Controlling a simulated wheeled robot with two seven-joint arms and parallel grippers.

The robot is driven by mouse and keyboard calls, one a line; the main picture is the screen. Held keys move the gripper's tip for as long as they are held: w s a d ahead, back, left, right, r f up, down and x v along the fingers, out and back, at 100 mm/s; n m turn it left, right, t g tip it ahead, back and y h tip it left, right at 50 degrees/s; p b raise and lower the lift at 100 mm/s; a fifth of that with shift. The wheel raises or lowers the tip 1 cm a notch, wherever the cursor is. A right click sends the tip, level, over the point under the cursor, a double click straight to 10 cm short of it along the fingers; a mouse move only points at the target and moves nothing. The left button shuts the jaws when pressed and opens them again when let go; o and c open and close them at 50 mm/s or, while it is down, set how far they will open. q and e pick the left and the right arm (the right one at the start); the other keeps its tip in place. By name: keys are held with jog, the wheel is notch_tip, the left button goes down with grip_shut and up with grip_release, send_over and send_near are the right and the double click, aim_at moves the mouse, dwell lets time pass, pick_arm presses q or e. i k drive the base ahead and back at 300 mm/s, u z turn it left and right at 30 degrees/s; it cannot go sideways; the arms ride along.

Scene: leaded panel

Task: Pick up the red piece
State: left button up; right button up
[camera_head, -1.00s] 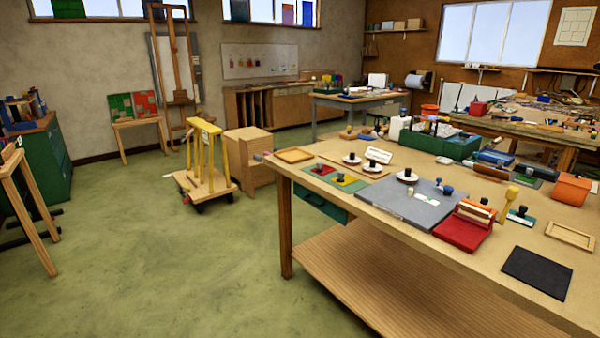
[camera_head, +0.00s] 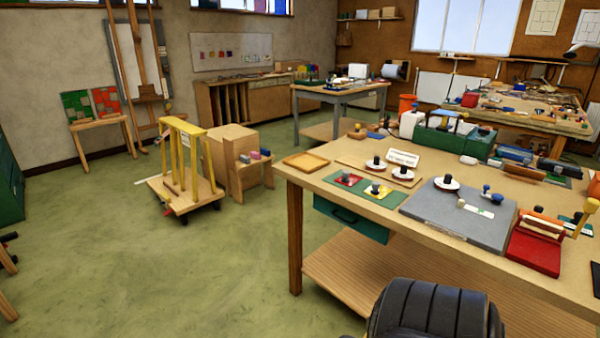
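A small flat red piece (camera_head: 356,181) with a dark knob lies near the left end of the workbench (camera_head: 420,232), on a green mat (camera_head: 393,201). A yellow piece (camera_head: 386,193) with a similar knob lies on the same mat, just right of the red one. A larger red block or pad (camera_head: 533,254) sits farther right on the bench. Neither of my grippers shows. A black ribbed part, seemingly of my own arm, rises at the bottom edge in front of the bench.
A wooden tray (camera_head: 305,155) lies at the bench's left corner. A wheeled yellow rack (camera_head: 182,190) stands at left. Green floor is open in front.

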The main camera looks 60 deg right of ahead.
aim_at(347, 178)
jog(key=z, duration=0.15)
jog(key=i, duration=0.9)
jog(key=z, duration=1.2)
jog(key=i, duration=0.75)
jog(key=z, duration=0.75)
